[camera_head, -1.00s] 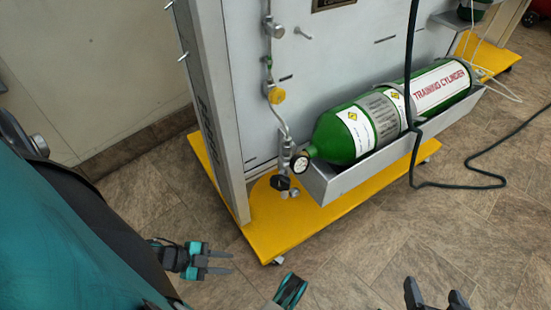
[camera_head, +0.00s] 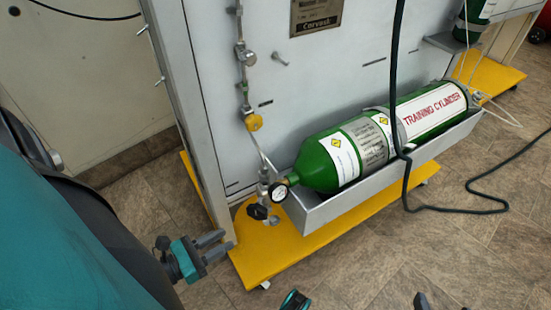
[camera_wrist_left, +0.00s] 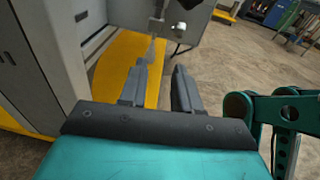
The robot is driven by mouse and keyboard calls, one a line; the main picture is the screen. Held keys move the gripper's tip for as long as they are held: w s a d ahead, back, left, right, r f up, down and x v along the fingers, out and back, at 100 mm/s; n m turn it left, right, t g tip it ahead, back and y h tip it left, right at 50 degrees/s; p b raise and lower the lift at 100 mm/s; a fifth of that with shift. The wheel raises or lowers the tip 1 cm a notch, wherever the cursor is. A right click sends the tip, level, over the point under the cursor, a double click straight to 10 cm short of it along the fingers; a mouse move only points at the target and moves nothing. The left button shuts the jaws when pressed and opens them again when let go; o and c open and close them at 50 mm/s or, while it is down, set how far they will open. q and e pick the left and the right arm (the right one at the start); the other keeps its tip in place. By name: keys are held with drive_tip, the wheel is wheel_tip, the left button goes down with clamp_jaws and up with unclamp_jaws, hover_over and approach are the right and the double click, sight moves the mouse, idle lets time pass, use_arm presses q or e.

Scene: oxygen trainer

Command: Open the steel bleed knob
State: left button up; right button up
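The valve stem (camera_head: 264,190) stands at the near end of the green cylinder, with a round gauge (camera_head: 278,192) and a black knob (camera_head: 257,211). A small steel knob (camera_head: 272,220), apparently the bleed knob, sits low beside the black one; it is small and hard to make out. A small steel knob also shows ahead in the left wrist view (camera_wrist_left: 180,27). My left gripper (camera_head: 228,240) is open and empty, left of and below the valve, apart from it. Its spread fingers show in the left wrist view (camera_wrist_left: 160,65). My right gripper (camera_head: 435,302) barely shows at the bottom edge, fingertips apart.
The green training cylinder (camera_head: 325,165) lies in a grey tray (camera_head: 340,207) on a yellow base (camera_head: 262,268). A grey panel post (camera_head: 190,110) stands left of the valve. A dark hose (camera_head: 400,100) hangs before the cylinder. Open floor lies in front.

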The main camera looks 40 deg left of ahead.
sight(272, 219)
use_arm(q)
drive_tip(key=shift+m+h, duration=0.6)
drive_tip(key=shift+h, duration=0.2)
drive_tip(key=x, duration=0.4)
drive_tip(key=d+r+x, duration=0.1)
drive_tip(key=x, duration=0.3)
drive_tip(key=r+x, duration=0.1)
drive_tip(key=x, duration=0.4)
drive_tip(key=shift+s+d+r+b, duration=0.2)
drive_tip(key=shift+s+d+b, duration=0.1)
drive_tip(key=shift+b, duration=0.05)
drive_tip(key=shift+t, duration=0.3)
clamp_jaws()
